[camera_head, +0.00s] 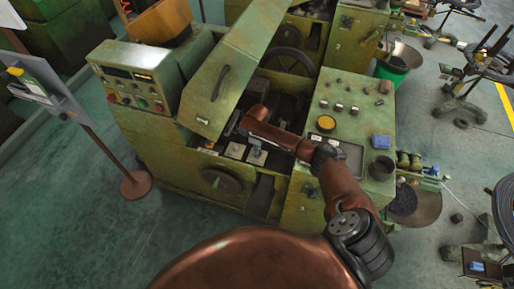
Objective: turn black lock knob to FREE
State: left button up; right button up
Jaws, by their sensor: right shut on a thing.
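My right arm comes in from the bottom right, bends above the control panel and reaches left into the open work bay of the green heading machine (160,140). My right gripper (236,127) is at the far end of it, small and dark under the raised green cover (232,72). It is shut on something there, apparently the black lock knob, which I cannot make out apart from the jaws. Its setting and any FREE mark are not readable. My left gripper is not in view.
The control panel (345,105) with knobs and a yellow round button (326,123) lies right of the bay. A button box (135,80) stands left. A sign stand (134,184) is at the far left. The floor in front is clear.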

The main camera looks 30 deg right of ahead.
jog(key=m+p, duration=0.4)
jog(key=shift+s+m, duration=0.1)
jog(key=shift+m, duration=0.3)
jog(key=m+p, duration=0.3)
jog(key=m, duration=0.2)
jog(key=m+p, duration=0.2)
jog(key=m, duration=0.3)
jog(key=shift+a+m, duration=0.1)
jog(key=shift+m, duration=0.3)
jog(key=m+p, duration=0.1)
jog(key=m, duration=0.1)
jog(key=shift+m, duration=0.3)
jog(key=shift+f+m+p, duration=0.1)
jog(key=shift+m+p, duration=0.2)
jog(key=shift+m, duration=1.7)
jog(key=o, duration=1.2)
jog(key=shift+c, duration=0.2)
